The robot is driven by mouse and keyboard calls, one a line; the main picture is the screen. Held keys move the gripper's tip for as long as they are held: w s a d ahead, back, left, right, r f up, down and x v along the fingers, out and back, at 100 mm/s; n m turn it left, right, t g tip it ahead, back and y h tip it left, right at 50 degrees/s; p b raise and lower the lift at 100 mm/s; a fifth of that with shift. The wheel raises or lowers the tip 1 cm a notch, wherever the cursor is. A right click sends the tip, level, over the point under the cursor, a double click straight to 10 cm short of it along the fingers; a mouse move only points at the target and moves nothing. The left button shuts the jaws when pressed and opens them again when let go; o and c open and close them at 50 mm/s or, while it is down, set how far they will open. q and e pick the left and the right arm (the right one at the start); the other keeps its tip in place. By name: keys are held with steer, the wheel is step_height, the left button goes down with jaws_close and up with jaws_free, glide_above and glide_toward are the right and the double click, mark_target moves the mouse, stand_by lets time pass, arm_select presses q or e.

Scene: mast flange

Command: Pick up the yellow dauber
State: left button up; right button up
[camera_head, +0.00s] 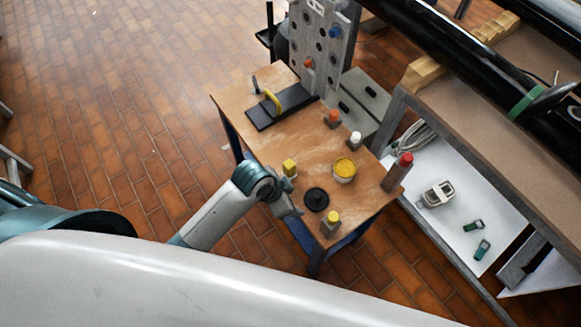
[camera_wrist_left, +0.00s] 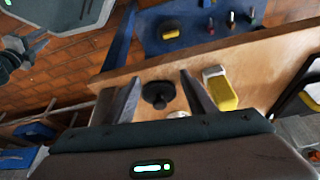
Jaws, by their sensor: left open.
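What looks like the yellow dauber (camera_head: 333,216) stands upright in a small block near the front corner of the wooden table in the head view. A second yellow piece (camera_head: 289,168), with a pale part, stands by the left edge, so the name is not certain. My left gripper (camera_head: 291,207) is open beside the table's front left edge, left of the dauber. In the left wrist view, its fingers (camera_wrist_left: 158,92) are apart with a black knobbed disc (camera_wrist_left: 158,95) seen between them. A yellow and white piece (camera_wrist_left: 221,90) is outside the right finger. My right gripper is out of view.
The wooden table (camera_head: 270,147) also holds a yellow tub (camera_head: 344,169), a red-capped piece (camera_head: 397,171), white (camera_head: 355,139) and orange (camera_head: 332,118) capped pieces, and a black plate (camera_head: 282,106). A grey drilled panel (camera_head: 322,45) stands behind. A shelf unit (camera_head: 465,215) flanks the right.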

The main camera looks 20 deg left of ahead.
arm_select(q)
steer(key=w+d+r+m+g, duration=0.2)
steer(key=w+d+r+m, duration=0.2)
steer(key=w+r+m, duration=0.3)
step_height(320, 180, up, 9)
steer(key=m+g+y, duration=0.1)
steer(key=m+y, duration=0.2)
steer(key=m, duration=0.6)
glide_above(292, 164)
steer(key=shift+f, duration=0.1)
steer(key=shift+f, duration=0.1)
step_height(292, 164, down, 11)
steer(key=p, duration=0.2)
steer(key=shift+f+p, duration=0.15)
steer(key=shift+p, duration=0.15)
steer(key=shift+f, duration=0.4)
